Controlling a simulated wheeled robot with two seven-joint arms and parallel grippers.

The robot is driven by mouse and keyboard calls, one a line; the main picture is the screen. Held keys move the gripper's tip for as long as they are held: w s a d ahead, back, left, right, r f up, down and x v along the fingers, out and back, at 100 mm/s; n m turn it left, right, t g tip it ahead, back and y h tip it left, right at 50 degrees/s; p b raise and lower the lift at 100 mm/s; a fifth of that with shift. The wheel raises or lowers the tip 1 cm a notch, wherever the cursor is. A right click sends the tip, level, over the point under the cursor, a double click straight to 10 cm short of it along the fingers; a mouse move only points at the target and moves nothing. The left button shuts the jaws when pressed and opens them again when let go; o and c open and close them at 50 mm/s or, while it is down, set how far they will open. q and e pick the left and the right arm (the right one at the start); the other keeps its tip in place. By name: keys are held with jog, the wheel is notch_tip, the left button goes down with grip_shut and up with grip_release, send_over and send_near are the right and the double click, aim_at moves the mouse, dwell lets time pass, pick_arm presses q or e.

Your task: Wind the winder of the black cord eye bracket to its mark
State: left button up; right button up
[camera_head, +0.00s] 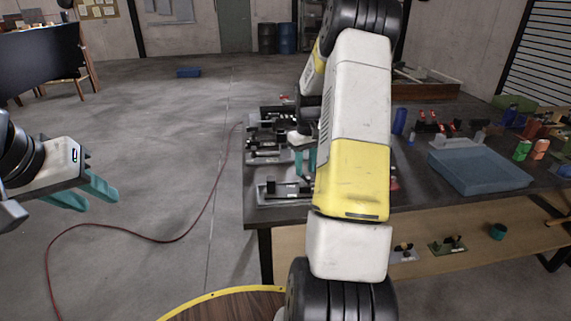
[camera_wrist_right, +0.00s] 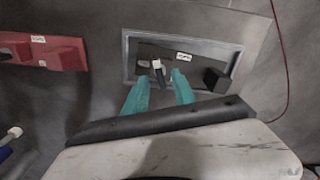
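In the right wrist view, a grey-framed bracket (camera_wrist_right: 127,55) with a dark panel, a white label and a black block lies beyond my fingers. A short dark lever with a white end (camera_wrist_right: 157,64), which looks like its winder, stands between the fingertips. My right gripper (camera_wrist_right: 160,78) is open around it, with a gap visible; contact cannot be told. In the head view, my right gripper (camera_head: 305,165) points down over the table's left end, partly hidden by my arm, near a grey bracket (camera_head: 285,201). My left gripper (camera_head: 92,192) is open and empty over the floor. The mark cannot be made out.
The dark table (camera_head: 253,211) carries several more fixtures (camera_head: 268,157) behind the near bracket. A blue tray (camera_head: 480,172) stands to the right. A red fixture (camera_wrist_right: 45,51) lies left in the wrist view. A red cable (camera_head: 150,239) crosses the floor.

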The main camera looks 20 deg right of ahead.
jog(key=shift+f, duration=1.1)
jog(key=shift+c, duration=0.4)
grip_shut()
